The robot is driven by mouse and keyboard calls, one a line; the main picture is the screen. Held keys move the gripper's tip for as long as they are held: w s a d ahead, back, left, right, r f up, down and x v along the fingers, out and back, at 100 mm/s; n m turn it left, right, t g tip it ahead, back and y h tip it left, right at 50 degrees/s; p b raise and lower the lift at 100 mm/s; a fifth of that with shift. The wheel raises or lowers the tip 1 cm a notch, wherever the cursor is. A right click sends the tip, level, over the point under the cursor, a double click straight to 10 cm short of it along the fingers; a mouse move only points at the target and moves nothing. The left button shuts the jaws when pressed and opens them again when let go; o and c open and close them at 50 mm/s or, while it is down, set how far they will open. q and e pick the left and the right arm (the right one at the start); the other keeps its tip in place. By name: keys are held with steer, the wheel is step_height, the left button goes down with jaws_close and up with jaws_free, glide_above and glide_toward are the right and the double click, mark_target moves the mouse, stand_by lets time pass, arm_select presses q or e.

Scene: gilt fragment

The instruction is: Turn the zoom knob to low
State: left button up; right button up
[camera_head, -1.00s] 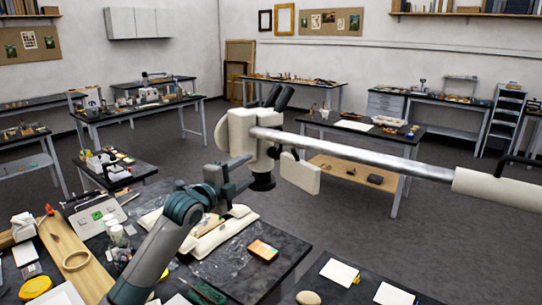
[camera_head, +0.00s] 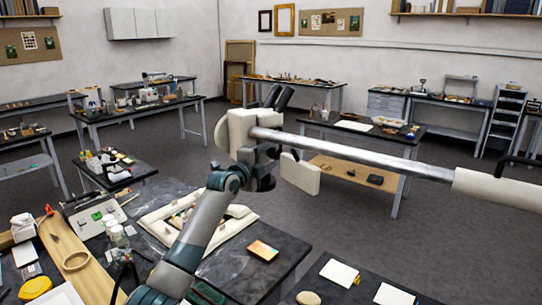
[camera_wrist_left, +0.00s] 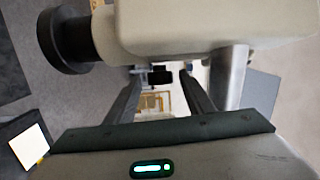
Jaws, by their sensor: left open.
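The cream microscope head (camera_head: 240,132) hangs on a silver boom, with black eyepieces (camera_head: 277,97) on top. It also fills the top of the left wrist view (camera_wrist_left: 215,25), with its dark round lens end (camera_wrist_left: 62,40) at left. My left gripper (camera_head: 262,156) is raised close against the head's near side. In the left wrist view, my open left gripper (camera_wrist_left: 162,74) has a small dark block between its fingertips, seemingly the zoom knob (camera_wrist_left: 160,77). I cannot tell whether the fingers touch it. The knob's setting is not readable. My right gripper is out of view.
The silver boom (camera_head: 350,146) runs right from the head at gripper height.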

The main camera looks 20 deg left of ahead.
arm_select(q)
steer(key=shift+w+d, duration=0.1)
steer(key=shift+w, duration=0.2)
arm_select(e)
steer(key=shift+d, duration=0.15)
arm_select(q)
steer(key=c, duration=1)
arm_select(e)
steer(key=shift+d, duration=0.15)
arm_select(q)
steer(key=shift+f, duration=0.1)
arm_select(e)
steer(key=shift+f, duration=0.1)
